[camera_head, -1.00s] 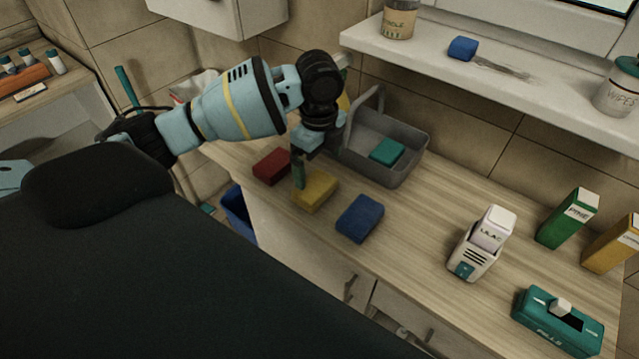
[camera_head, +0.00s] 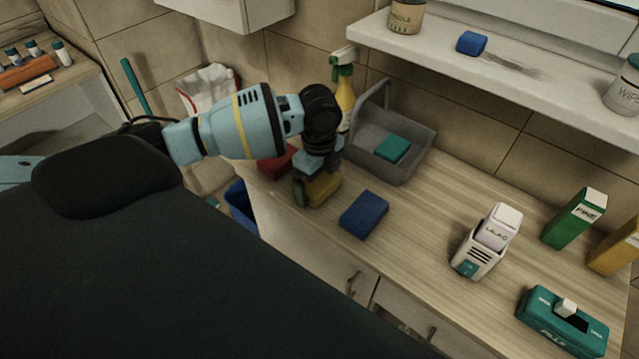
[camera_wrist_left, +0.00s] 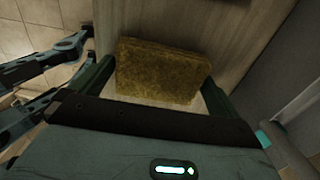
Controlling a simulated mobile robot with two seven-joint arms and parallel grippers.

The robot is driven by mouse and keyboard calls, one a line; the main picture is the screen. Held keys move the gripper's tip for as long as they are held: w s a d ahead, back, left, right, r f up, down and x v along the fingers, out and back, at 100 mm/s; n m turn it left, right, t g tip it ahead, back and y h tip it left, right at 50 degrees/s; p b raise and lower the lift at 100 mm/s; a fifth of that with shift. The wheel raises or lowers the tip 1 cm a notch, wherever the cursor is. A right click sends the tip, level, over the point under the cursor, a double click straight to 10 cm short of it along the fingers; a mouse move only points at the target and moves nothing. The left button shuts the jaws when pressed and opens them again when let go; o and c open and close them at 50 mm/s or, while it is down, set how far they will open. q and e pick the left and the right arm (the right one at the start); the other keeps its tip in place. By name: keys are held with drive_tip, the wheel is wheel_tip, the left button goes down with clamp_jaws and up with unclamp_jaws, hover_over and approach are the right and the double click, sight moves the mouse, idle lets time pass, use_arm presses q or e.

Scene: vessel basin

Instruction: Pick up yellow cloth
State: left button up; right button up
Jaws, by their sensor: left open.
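The yellow cloth (camera_head: 325,188) is a folded block on the wooden counter, partly hidden by my left gripper in the head view. In the left wrist view the yellow cloth (camera_wrist_left: 160,70) lies between the two fingers, with the counter showing around it. My left gripper (camera_head: 308,195) points down over the cloth and is open. In the left wrist view the open left gripper (camera_wrist_left: 155,90) has one finger on each side of the cloth. I cannot tell whether either finger touches it. My right gripper is not in view.
A red cloth (camera_head: 277,164) lies left of the gripper and a blue cloth (camera_head: 364,214) to its right. A grey caddy (camera_head: 400,172) holding a teal cloth (camera_head: 393,149) stands behind, beside a yellow spray bottle (camera_head: 345,95). The counter front edge is close.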

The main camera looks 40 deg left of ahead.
sight(319, 182)
use_arm(q)
drive_tip(key=c, duration=0.6)
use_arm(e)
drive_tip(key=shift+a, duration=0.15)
use_arm(q)
drive_tip(key=shift+r, duration=0.2)
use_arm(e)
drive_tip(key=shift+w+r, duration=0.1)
use_arm(q)
drive_tip(key=shift+r, duration=0.65)
drive_tip(key=shift+s+d+r, duration=0.15)
drive_tip(key=shift+s+r, duration=0.05)
drive_tip(key=shift+r, duration=0.8)
drive_tip(key=s+d, duration=0.2)
drive_tip(key=s, duration=0.2)
drive_tip(key=s+d+r+p, duration=0.1)
drive_tip(key=s+d, duration=0.2)
drive_tip(key=s, duration=0.2)
drive_tip(key=s+d, duration=0.2)
drive_tip(key=s, duration=0.2)
drive_tip(key=shift+s+d+r, duration=0.15)
drive_tip(key=shift+s+d, duration=0.15)
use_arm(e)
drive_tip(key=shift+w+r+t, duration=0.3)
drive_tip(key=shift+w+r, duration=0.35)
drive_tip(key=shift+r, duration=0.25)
